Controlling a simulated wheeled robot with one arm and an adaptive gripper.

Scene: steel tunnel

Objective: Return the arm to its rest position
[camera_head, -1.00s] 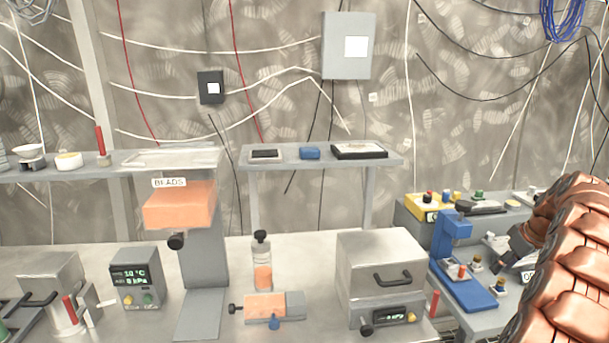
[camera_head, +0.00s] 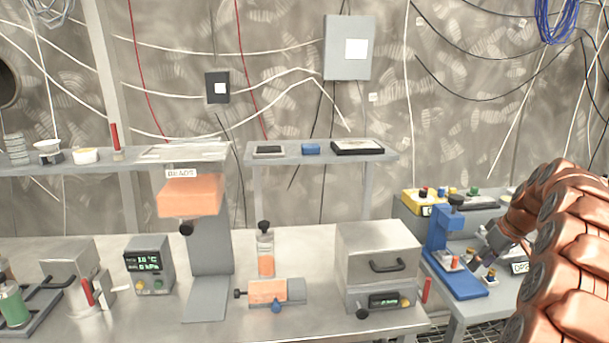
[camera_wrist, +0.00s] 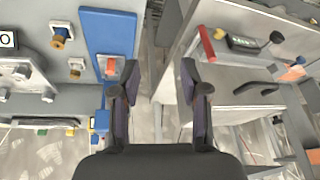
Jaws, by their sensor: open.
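My arm shows as a copper-coloured segmented limb at the right edge of the head view, reaching over the right-hand table. My gripper (camera_wrist: 158,85) is open in the wrist view, with its two dark fingers apart and nothing between them. In the wrist view it hangs over the gap between the blue press stand (camera_wrist: 108,40) on the left and the metal bench with the oven box (camera_wrist: 245,75) on the right. In the head view the gripper's fingertips are small and partly lost near the blue stand (camera_head: 455,270).
The oven box (camera_head: 378,262), a bead dispenser (camera_head: 190,195), a bottle (camera_head: 265,252) and a display unit (camera_head: 150,265) stand on the steel bench. A raised shelf (camera_head: 320,158) runs behind. A yellow button box (camera_head: 425,200) stands at the right. The gap between the tables is narrow.

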